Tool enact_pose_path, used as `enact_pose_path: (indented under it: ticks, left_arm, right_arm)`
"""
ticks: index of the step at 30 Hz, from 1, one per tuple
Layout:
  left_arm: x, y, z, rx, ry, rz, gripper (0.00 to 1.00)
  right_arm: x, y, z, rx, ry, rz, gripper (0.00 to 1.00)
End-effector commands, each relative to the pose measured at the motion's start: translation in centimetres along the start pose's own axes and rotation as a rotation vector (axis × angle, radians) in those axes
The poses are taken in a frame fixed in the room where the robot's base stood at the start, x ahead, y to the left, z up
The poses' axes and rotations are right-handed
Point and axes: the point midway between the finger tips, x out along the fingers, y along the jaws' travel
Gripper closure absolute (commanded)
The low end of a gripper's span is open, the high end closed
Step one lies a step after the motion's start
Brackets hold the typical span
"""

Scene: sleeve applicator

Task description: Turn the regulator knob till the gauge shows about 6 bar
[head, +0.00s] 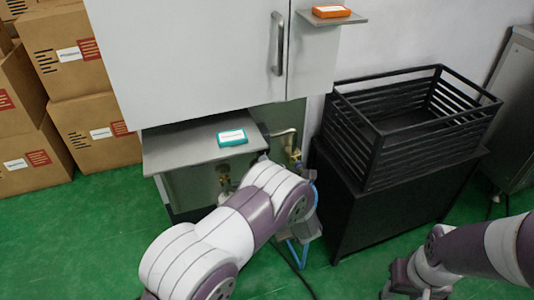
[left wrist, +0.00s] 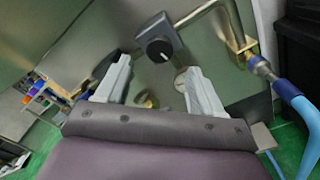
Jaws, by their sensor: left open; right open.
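The dark regulator knob (left wrist: 155,40), with a small white mark, shows at the top centre of the left wrist view. My left gripper (left wrist: 157,66) is open, its two pale fingers pointing toward the knob, which lies just beyond and between the tips. I cannot tell whether they touch it. A pale round face (left wrist: 181,80) beside the right-hand finger may be the gauge; it is partly hidden and its reading cannot be made out. My right gripper (head: 408,282) is low at the right, away from the cabinet.
A bent pipe and brass fitting (left wrist: 240,46) with a blue hose (left wrist: 292,95) stand right of the knob. A teal box (head: 231,138) lies on the grey shelf (head: 175,148). A black crate (head: 372,150) stands at right. Cartons (head: 95,125) are stacked at left.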

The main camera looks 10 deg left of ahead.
Motion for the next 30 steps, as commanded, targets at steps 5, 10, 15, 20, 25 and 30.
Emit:
enact_pose_path:
  ticks: [5, 10, 15, 20, 25, 30]
  left_arm:
    - [4.3, -0.2, -0.2, 0.0, 0.001, 0.001, 0.33]
    - [6.7, -0.2, -0.1, 0.002, 0.0, -0.002, 0.33]
    - [7.3, -0.1, 0.0, 0.002, 0.0, -0.002, 0.33]
    - [7.2, -0.1, 0.0, 0.003, 0.0, -0.003, 0.33]
    - [7.2, -0.1, 0.0, 0.003, -0.001, -0.003, 0.88]
    - [7.2, -0.1, 0.0, 0.006, -0.001, -0.003, 0.89]
  right_arm:
    - [1.1, 0.0, 0.1, 0.0, 0.0, 0.0, 0.53]
    - [1.5, 0.0, 0.2, 0.0, 0.0, 0.0, 0.53]
    - [1.5, 0.0, 0.2, 0.0, 0.0, 0.0, 0.53]
    - [1.5, 0.0, 0.2, 0.0, 0.0, 0.0, 0.53]
    - [1.5, 0.0, 0.2, 0.0, 0.0, 0.0, 0.53]
    - [1.5, 0.0, 0.2, 0.0, 0.0, 0.0, 0.53]
